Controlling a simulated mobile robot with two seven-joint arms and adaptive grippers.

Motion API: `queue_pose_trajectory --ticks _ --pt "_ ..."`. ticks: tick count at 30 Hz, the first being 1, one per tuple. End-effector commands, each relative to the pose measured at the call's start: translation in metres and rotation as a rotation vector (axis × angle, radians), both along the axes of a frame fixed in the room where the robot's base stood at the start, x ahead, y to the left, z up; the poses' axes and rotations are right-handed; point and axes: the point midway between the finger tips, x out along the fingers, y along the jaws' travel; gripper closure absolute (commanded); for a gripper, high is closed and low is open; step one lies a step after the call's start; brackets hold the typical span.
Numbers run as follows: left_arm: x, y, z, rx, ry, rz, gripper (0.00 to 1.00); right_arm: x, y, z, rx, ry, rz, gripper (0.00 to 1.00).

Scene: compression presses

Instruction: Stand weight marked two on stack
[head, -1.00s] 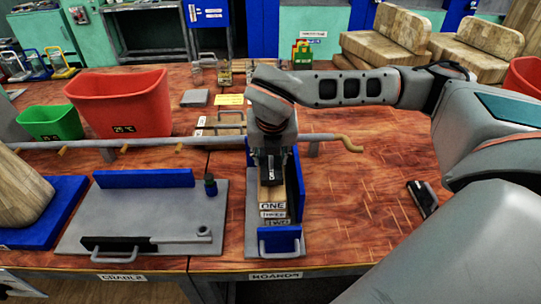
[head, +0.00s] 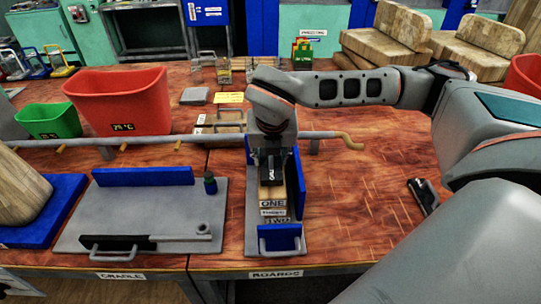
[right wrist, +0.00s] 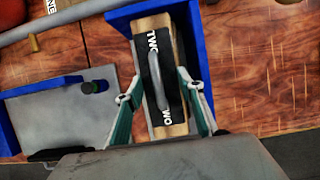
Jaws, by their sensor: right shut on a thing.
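A black weight (right wrist: 153,55) with a grey handle, marked TWO at both ends, is between the fingers of my right gripper (right wrist: 158,98) in the right wrist view. The gripper is shut on it. Below it is the wooden board stack (right wrist: 178,128), its labels reading ONE, THREE and TWO in the head view (head: 273,203). The stack stands in a blue-walled grey holder (head: 279,240). In the head view my right gripper (head: 270,166) points down over the stack. I cannot tell whether the weight touches the top board. My left gripper is not in view.
A rail (head: 225,138) crosses behind the stack. Red (head: 120,100) and green (head: 50,121) bins stand back left. The table right of the holder is mostly clear.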

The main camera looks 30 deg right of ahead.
Motion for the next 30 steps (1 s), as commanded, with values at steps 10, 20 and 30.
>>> queue_pose_trajectory --ticks 10,20,30 --pt "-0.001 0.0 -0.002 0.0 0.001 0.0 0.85 0.002 0.0 0.0 0.001 -0.008 0.001 0.43" --pt "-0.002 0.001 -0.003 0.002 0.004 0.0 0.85 -0.001 0.0 -0.004 -0.001 0.004 0.0 0.43" --pt "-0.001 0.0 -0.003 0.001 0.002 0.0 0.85 -0.013 0.009 0.039 0.0 -0.007 0.003 0.43"
